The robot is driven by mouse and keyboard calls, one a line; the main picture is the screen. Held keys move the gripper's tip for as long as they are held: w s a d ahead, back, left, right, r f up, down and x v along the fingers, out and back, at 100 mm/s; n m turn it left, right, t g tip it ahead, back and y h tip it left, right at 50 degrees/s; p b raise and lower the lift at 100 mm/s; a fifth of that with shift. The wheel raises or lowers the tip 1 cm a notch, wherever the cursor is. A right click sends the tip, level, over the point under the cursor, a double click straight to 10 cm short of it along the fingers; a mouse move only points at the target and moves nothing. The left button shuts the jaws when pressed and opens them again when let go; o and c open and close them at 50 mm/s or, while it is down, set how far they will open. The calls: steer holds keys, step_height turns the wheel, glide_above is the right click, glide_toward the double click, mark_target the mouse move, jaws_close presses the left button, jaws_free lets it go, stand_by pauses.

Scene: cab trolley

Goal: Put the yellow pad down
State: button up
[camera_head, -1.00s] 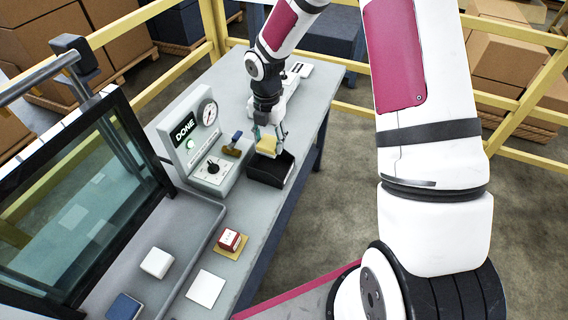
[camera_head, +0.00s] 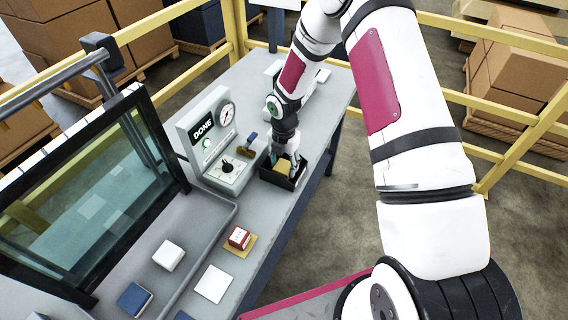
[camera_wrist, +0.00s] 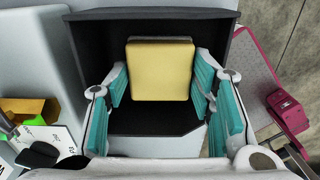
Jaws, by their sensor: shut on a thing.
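The yellow pad (camera_wrist: 161,70) is a pale yellow block with a dark strip along its far edge in the wrist view. My gripper (camera_wrist: 160,85) has its teal fingers on either side of the pad and is shut on it. In the head view my gripper (camera_head: 289,166) is low in the black open tray (camera_head: 268,175); the pad is mostly hidden there by the gripper. The wrist view shows the tray's dark walls (camera_wrist: 233,50) around the pad. I cannot tell whether the pad touches the tray floor.
The test box (camera_head: 212,135) with a DONE sign, a gauge and a knob stands left of the tray. A brown-and-blue piece (camera_head: 248,145) is between them. A red and white block (camera_head: 239,238) sits nearer on a tan square. A glass screen (camera_head: 85,205) rises at left.

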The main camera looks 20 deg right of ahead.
steer(key=shift+f, duration=0.1)
steer(key=o, duration=0.9)
